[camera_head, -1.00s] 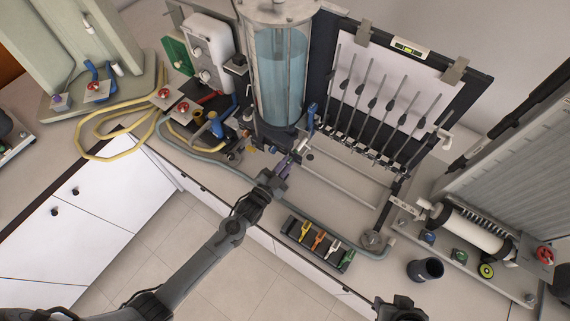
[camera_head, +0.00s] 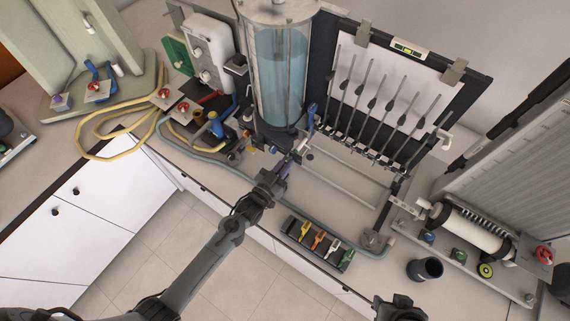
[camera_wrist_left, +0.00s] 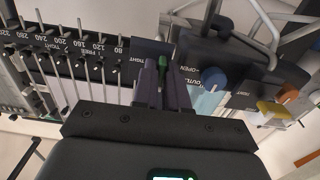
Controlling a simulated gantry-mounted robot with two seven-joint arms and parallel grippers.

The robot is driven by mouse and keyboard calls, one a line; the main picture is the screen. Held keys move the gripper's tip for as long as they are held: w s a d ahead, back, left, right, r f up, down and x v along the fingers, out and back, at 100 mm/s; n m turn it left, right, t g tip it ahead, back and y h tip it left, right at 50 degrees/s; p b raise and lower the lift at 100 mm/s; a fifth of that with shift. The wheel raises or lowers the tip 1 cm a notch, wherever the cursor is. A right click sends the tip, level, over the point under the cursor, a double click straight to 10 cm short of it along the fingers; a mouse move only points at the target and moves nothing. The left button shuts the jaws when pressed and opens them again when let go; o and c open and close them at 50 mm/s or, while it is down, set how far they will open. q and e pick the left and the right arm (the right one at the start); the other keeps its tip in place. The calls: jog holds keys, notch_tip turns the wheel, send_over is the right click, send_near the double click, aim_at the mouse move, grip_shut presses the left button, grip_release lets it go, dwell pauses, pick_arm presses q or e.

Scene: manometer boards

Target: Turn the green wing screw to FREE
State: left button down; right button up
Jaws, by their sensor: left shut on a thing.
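My left gripper (camera_head: 287,165) reaches in from the lower left to the foot of the manometer board, just right of the clear water tank's base. In the left wrist view its two purple-grey fingers (camera_wrist_left: 162,82) are shut on the green wing screw (camera_wrist_left: 163,62). Only a narrow green part of the screw shows between the fingertips; the rest is hidden. A TIGHT label is just left of the fingers, and a FREE label is legible farther left. The screw's exact angle cannot be told. A dark part, seemingly of my right arm, shows at the bottom edge; its jaws cannot be made out.
The water tank (camera_head: 281,75) stands behind my left gripper. A blue knob (camera_wrist_left: 213,78) sits close right of the fingers.

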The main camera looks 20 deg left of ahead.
pick_arm(q)
jog(key=c, duration=1.2)
grip_release()
jog(key=shift+c, duration=0.2)
jog(key=b+v, duration=0.1)
jog(key=v, duration=1)
jog(key=shift+b, duration=0.3)
